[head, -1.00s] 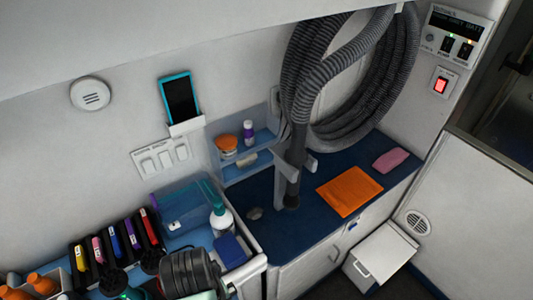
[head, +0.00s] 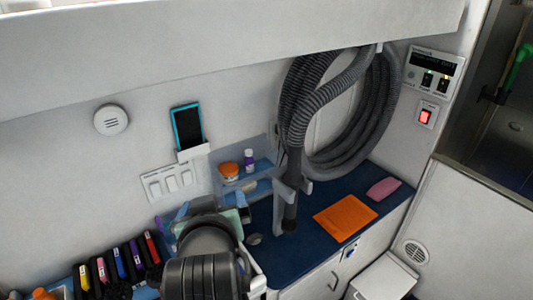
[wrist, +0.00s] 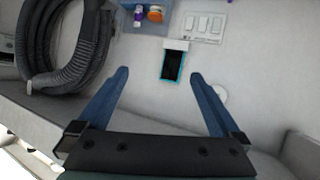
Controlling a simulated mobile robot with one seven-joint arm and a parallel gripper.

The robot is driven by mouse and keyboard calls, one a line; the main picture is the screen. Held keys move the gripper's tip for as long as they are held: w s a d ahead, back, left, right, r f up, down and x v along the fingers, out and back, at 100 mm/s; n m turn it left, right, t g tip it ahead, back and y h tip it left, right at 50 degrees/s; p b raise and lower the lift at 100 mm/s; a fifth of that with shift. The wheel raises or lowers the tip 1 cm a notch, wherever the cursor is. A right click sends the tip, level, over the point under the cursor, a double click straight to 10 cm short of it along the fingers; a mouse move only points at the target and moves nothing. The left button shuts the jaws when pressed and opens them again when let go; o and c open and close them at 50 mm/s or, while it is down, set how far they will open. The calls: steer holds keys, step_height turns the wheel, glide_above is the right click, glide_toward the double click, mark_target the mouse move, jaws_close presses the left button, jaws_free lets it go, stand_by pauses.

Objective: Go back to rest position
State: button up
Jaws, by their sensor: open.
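My gripper (wrist: 158,73) shows in the wrist view with its two blue fingers wide apart and nothing between them but the view of the wall. A phone-like device with a blue edge (wrist: 172,65) appears beyond the fingertips, at a distance, upside down in this view. In the head view the same device (head: 187,127) sits in a white wall holder. My dark arm rises at the bottom centre of the head view, in front of the left counter, and hides part of it.
A grey coiled hose (head: 378,110) hangs on the wall. An orange cloth (head: 345,217) and a pink item (head: 384,188) lie on the blue counter (head: 305,238). Several dark clippers (head: 118,262) stand at lower left. A white overhead cabinet (head: 230,55) spans the top.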

steer(key=w+d+r+m+t, duration=0.1)
steer(key=d+r+t, duration=0.15)
steer(key=r, duration=0.45)
steer(key=d+r+t, duration=0.1)
steer(key=r+t, duration=0.2)
steer(key=r, duration=0.3)
steer(key=s+d+r+m+t, duration=0.1)
steer(key=s+r+t, duration=0.2)
steer(key=r, duration=0.4)
steer(key=s+d+r+t+h, duration=0.1)
steer(key=s+d+r+t, duration=0.1)
steer(key=s+r, duration=0.3)
steer(key=s+d+r+m+t+h, duration=0.1)
steer(key=s+r+t, duration=0.3)
steer(key=r, duration=0.7)
steer(key=shift+s+d+r+m+b, duration=0.3)
steer(key=shift+s+d, duration=0.3)
steer(key=shift+d, duration=0.15)
steer(key=shift+t, duration=0.25)
